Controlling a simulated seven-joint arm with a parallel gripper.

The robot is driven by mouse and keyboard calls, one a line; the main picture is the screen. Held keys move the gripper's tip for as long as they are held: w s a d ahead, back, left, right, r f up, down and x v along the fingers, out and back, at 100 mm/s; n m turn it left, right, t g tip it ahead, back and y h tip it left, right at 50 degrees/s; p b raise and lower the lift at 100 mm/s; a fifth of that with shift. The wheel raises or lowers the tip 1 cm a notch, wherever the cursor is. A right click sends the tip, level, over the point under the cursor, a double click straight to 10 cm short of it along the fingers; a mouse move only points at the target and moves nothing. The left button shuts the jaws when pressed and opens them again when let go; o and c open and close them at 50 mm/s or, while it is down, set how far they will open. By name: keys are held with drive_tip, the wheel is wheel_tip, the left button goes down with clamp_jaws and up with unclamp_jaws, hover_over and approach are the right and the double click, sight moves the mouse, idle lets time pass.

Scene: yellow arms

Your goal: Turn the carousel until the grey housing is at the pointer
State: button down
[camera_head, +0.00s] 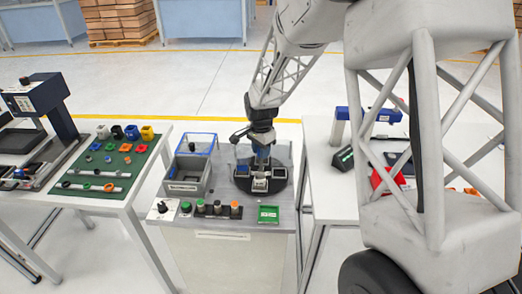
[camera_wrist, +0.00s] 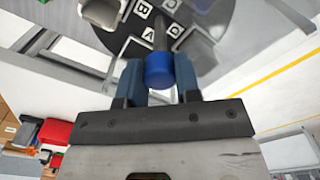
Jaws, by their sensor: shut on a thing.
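The carousel is a dark round disc (camera_head: 281,186) on the grey bench; it also shows in the wrist view (camera_wrist: 118,38) with white letter tiles. My gripper (camera_head: 262,158) is above its middle. In the wrist view my gripper (camera_wrist: 158,82) has its two blue fingers shut on the sides of a blue-capped post (camera_wrist: 158,70) standing up from the disc. Blue pieces and a light grey piece (camera_head: 259,182), perhaps the grey housing, sit on the front of the disc. A light grey piece (camera_wrist: 196,46) also shows in the wrist view. I cannot make out the pointer clearly.
A grey bin (camera_head: 187,176) stands left of the carousel. A row of knobs and buttons (camera_head: 210,209) and a green tray (camera_head: 268,214) are along the bench front. Side tables with a green mat (camera_head: 112,165) and a blue device (camera_head: 372,115) flank the bench.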

drive_tip(key=shift+m, duration=9)
drive_tip(key=c, duration=0.8)
unclamp_jaws()
